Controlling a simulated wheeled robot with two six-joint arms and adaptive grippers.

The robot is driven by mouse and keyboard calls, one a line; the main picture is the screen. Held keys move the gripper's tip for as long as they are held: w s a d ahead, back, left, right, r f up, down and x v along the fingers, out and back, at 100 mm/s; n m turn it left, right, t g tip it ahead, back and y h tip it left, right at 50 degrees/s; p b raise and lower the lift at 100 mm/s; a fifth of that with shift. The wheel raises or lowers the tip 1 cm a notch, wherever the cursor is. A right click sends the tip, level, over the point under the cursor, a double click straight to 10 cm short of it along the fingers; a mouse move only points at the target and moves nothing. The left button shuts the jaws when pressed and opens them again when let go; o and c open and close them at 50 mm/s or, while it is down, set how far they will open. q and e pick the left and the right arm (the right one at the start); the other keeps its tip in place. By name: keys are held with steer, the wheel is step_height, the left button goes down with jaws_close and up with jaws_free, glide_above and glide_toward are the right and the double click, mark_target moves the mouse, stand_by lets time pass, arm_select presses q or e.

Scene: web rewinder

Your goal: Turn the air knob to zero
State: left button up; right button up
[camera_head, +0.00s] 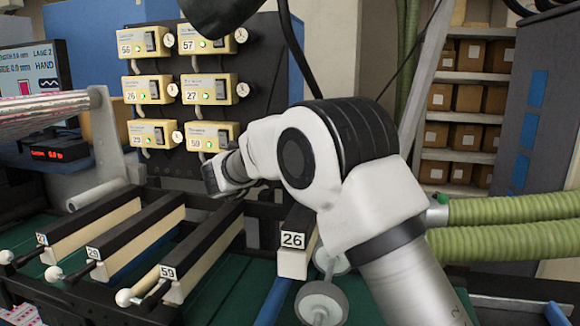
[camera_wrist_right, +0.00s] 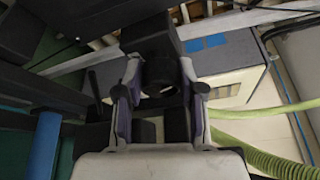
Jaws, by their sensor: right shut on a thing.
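My right gripper (camera_head: 212,178) is in front of the lower part of the control panel (camera_head: 270,90), just below the lower right yellow box (camera_head: 208,136) marked 59. In the right wrist view its two fingers (camera_wrist_right: 158,95) stand on either side of a dark round piece, which I take to be the air knob (camera_wrist_right: 158,75). The gripper is shut on it. In the head view the gripper and wrist hide the gripped piece, and I cannot read its setting. My left gripper is not in view.
Several yellow boxes with switches and green lights fill the panel. Numbered bars, one marked 59 (camera_head: 205,250) and one marked 26 (camera_head: 296,250), lie below. Green hoses (camera_head: 510,209) run at the right. A screen (camera_head: 30,72) stands at the left.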

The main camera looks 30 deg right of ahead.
steer(key=shift+r, duration=0.15)
steer(key=o, duration=1.1)
steer(key=shift+d, duration=0.1)
steer(key=shift+o, duration=0.2)
steer(key=shift+w+d+f, duration=0.1)
steer(key=shift+d+f, duration=0.05)
steer(key=shift+f, duration=0.05)
steer(key=v, duration=1.2)
